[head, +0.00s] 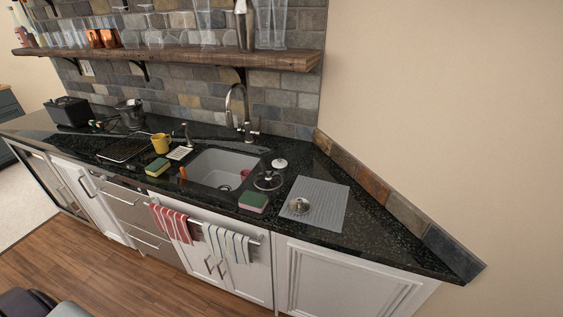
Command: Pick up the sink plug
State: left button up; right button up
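The sink plug is not certain from this distance. A round silver metal piece with a raised knob (300,205) lies on the grey ribbed mat (325,196) right of the sink and looks most like a plug. A small pale round piece (280,163) sits behind it, near the sink's back right corner. A dark round lid-like piece with a knob (268,181) lies between the sink and the mat. The sink (215,165) is a pale basin set in the black counter. Neither of my grippers is in view.
The black counter (385,235) is clear right of the mat. Green-yellow sponges (253,200) (158,167), a yellow mug (161,143) and a tall tap (243,110) surround the sink. Towels (230,242) hang in front. A wooden shelf (190,59) with glasses overhangs the back.

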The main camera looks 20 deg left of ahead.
aim_at(279, 163)
jog(key=i+j+z, duration=0.25)
jog(key=i+j, duration=0.15)
jog(key=j, duration=0.2)
jog(key=i+j+z, duration=0.15)
jog(key=j, duration=0.15)
jog(key=i+j+z, duration=0.1)
jog(key=j, duration=0.25)
jog(key=i, duration=0.05)
